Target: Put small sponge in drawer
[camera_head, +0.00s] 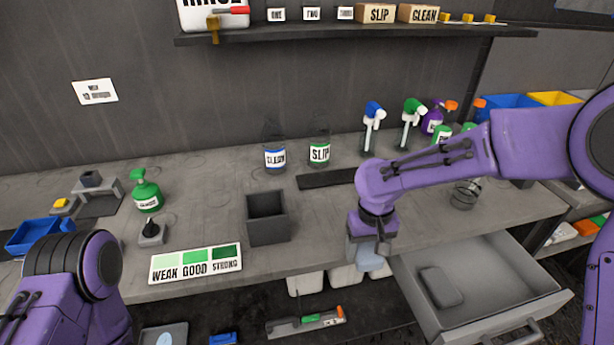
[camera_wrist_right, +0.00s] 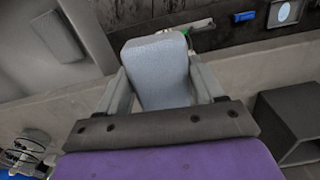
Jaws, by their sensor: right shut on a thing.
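My right gripper (camera_head: 370,246) is shut on a small light blue-grey sponge (camera_head: 371,262), just past the front edge of the workbench and left of the open drawer. In the right wrist view the sponge (camera_wrist_right: 156,72) sits between the two fingers (camera_wrist_right: 156,88). The drawer (camera_head: 403,283) is pulled out at the lower right. A larger dark grey block (camera_head: 439,286) lies inside it, and it also shows in the right wrist view (camera_wrist_right: 58,37). My left arm shows at the lower left, but its gripper is out of view.
An open dark box (camera_head: 267,232) stands on the workbench (camera_head: 215,205), left of the right gripper. A WEAK/GOOD/STRONG card (camera_head: 196,264) lies beside it. Bottles marked CLEAN (camera_head: 275,157) and SLIP (camera_head: 320,152) stand behind. White containers (camera_head: 306,283) are below the bench edge. The drawer's right part is clear.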

